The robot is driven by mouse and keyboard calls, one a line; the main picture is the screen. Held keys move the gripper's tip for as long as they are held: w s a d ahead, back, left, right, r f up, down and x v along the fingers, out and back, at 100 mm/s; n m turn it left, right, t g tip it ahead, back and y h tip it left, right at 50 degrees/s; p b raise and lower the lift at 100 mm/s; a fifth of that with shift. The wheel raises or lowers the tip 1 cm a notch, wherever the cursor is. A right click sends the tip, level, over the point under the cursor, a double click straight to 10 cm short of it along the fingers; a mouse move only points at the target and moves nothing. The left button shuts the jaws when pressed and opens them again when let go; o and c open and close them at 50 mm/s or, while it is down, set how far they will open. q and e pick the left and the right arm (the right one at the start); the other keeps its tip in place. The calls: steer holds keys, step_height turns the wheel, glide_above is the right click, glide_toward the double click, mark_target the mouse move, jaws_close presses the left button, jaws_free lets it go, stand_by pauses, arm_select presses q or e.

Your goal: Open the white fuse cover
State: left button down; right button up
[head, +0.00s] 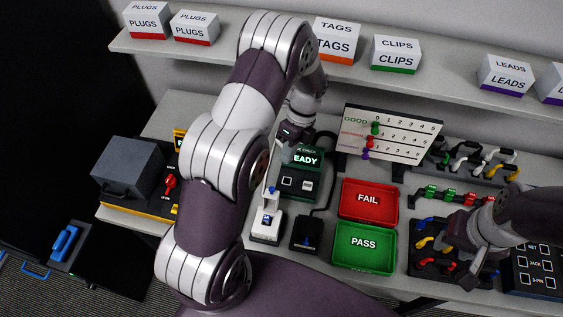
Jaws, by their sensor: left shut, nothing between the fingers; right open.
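A small white device (266,229), which looks like the fuse holder, stands on the table left of centre. A narrow upright white part with a blue spot rises at its back; I cannot tell whether this is the cover. My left gripper (284,146) is shut and empty, above and behind the white device, in front of the tester with the "READY" screen (301,165). Its fingertips are small and partly hidden, and I cannot tell whether they touch anything. My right gripper (478,262) is open over the dark cable tray (421,263) at the right.
A small black device (306,234) stands right of the white one. Beyond it are the red FAIL tray (369,184) and the green PASS tray (363,262). A score board (390,133) stands behind. A grey box (128,168) sits at the left. A shelf with labelled boxes runs above.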

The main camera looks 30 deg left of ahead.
mark_target(271, 198)
arm_select(q)
steer(key=p+x, duration=0.3)
steer(key=x, duration=0.6)
steer(key=shift+a, duration=0.15)
steer(key=shift+s+a, duration=0.1)
steer(key=shift+a, duration=0.05)
